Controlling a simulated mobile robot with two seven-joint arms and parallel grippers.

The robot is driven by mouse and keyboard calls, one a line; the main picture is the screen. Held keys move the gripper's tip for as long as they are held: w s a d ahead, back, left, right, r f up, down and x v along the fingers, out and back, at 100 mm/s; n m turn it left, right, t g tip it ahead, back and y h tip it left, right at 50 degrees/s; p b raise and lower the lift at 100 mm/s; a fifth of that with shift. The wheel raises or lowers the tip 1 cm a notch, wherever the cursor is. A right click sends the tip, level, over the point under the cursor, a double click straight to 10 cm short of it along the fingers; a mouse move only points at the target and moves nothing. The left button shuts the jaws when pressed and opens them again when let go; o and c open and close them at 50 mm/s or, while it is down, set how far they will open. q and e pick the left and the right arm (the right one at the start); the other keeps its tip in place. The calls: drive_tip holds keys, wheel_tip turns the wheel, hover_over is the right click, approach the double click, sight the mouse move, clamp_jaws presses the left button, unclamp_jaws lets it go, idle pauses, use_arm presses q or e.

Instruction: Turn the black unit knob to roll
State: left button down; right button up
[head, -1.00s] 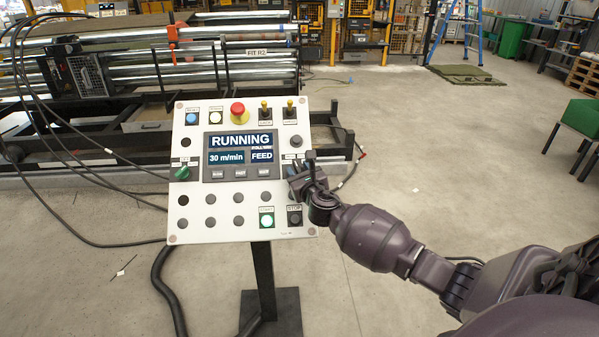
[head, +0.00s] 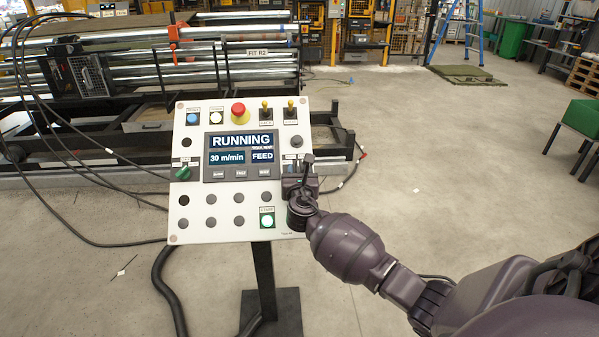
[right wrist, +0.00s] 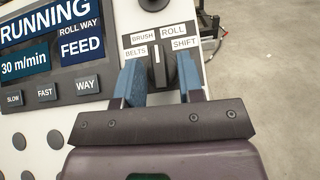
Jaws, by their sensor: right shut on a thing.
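The black unit knob (right wrist: 158,72) is on the right side of the panel in the right wrist view, with BRUSH, ROLL, BELTS and SHIFT labels around it. Its white pointer line stands nearly upright, between the BRUSH and ROLL labels. My right gripper (right wrist: 160,80) has its blue fingers on either side of the knob and is shut on it. In the head view my right gripper (head: 297,178) covers the knob at the panel's right edge. My left gripper is not in view.
The white control panel (head: 190,220) stands on a black post. Its screen (head: 241,155) reads RUNNING, 30 m/min and FEED. A green knob (head: 183,173), a red mushroom button (head: 238,110) and a lit green button (head: 267,221) are on it. Open floor lies to the right.

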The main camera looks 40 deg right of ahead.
drive_tip(key=shift+w+a+m+g+h, duration=0.15)
drive_tip(key=shift+m+g+h, duration=1.3)
drive_tip(key=shift+m, duration=1.05)
drive_tip(key=o, duration=0.6)
drive_tip(key=shift+c, duration=0.2)
